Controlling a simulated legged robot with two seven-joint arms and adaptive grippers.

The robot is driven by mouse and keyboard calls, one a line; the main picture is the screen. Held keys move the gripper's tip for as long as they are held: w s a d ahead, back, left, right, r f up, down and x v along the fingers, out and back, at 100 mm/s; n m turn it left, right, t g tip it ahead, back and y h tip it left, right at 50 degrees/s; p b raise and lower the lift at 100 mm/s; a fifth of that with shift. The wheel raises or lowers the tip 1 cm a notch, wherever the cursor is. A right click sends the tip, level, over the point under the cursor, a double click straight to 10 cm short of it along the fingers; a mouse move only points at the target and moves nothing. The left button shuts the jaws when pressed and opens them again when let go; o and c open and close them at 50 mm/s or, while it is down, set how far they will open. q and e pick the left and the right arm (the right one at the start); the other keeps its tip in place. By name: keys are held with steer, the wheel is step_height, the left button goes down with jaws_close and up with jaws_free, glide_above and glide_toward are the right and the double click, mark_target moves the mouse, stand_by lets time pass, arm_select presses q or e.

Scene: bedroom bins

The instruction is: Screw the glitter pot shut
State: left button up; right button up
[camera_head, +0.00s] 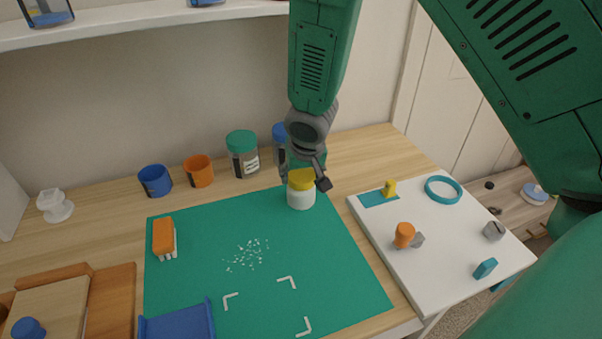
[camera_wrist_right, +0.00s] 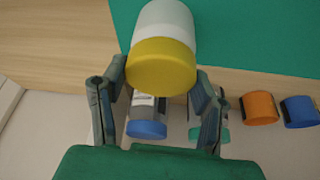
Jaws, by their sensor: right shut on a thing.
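The glitter pot, a white jar (camera_head: 301,198) with a yellow lid (camera_head: 300,180), stands upright at the far right part of the green mat (camera_head: 190,290). My right gripper (camera_head: 304,178) comes down from above and is shut on the yellow lid. In the right wrist view the lid (camera_wrist_right: 160,68) sits on the white jar (camera_wrist_right: 165,20) between my two fingers (camera_wrist_right: 160,78). I see no gap between lid and jar, but cannot tell how tight the lid is. My left gripper is not in view.
Behind stand a green-lidded jar (camera_head: 242,155), a blue-lidded jar (camera_head: 279,150), an orange cup (camera_head: 198,171) and a blue cup (camera_head: 154,180). White flakes (camera_head: 247,254) and an orange brush (camera_head: 163,236) lie on the mat. A white board (camera_head: 455,255) with small parts is at right.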

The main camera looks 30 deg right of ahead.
stand_by(0.3)
steer(key=m+h, duration=0.1)
steer(key=m, duration=0.2)
steer(key=shift+m+g+p, duration=0.4)
steer(key=shift+m+h, duration=0.3)
steer(key=shift+m, duration=0.2)
